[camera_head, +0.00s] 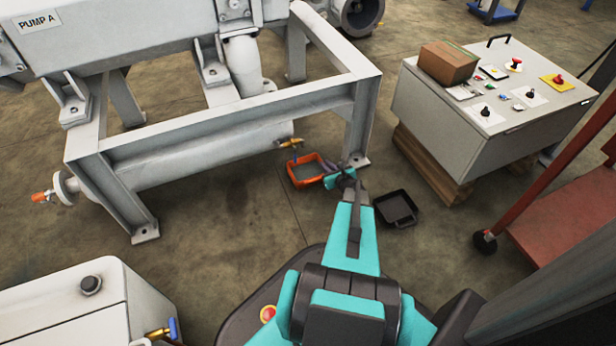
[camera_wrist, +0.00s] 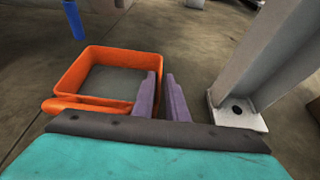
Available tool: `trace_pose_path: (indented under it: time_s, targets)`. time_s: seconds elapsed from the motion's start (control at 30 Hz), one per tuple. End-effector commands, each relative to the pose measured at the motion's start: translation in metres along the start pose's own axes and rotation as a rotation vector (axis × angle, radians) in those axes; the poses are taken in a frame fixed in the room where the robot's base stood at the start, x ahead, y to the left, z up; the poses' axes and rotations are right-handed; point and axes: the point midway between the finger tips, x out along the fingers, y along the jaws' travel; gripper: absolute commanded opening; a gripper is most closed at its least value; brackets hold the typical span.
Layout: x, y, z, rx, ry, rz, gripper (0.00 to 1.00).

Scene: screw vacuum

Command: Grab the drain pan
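The orange drain pan (camera_head: 308,184) sits on the floor below the brass valve (camera_head: 291,143) of the pump frame. In the wrist view the drain pan (camera_wrist: 70,76) is left of centre, with a grey inside and an orange lip at its near left corner. My gripper (camera_head: 332,179) is low, at the pan's right side.
A frame leg (camera_head: 361,125) with a bolted foot (camera_wrist: 238,115) stands close to the right of my gripper. A black tray (camera_head: 397,209) lies on the floor to the right. A control cabinet (camera_head: 450,115) on wooden blocks stands beyond. Floor left of the pan is clear.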

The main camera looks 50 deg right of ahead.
Motion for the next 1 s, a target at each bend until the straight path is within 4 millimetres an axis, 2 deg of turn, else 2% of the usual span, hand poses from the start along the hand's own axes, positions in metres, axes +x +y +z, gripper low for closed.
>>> trace_pose_path:
  time_s: [0.03, 0.2, 0.73, 0.77, 0.83, 1.0]
  targets:
    - [0.0083, -0.0009, -0.0021, -0.001, -0.001, 0.0, 0.12]
    - [0.0162, -0.0005, -0.0005, 0.0, 0.0, 0.0, 0.12]
    - [0.0158, 0.0, 0.0003, 0.0, 0.0, 0.0, 0.12]
    - [0.0158, 0.0, 0.0003, 0.0, 0.0, 0.0, 0.11]
    - [0.0158, 0.0, 0.0003, 0.0, 0.0, 0.0, 0.0]
    - [0.0158, 0.0002, 0.0003, 0.0, 0.0, 0.0, 0.0]
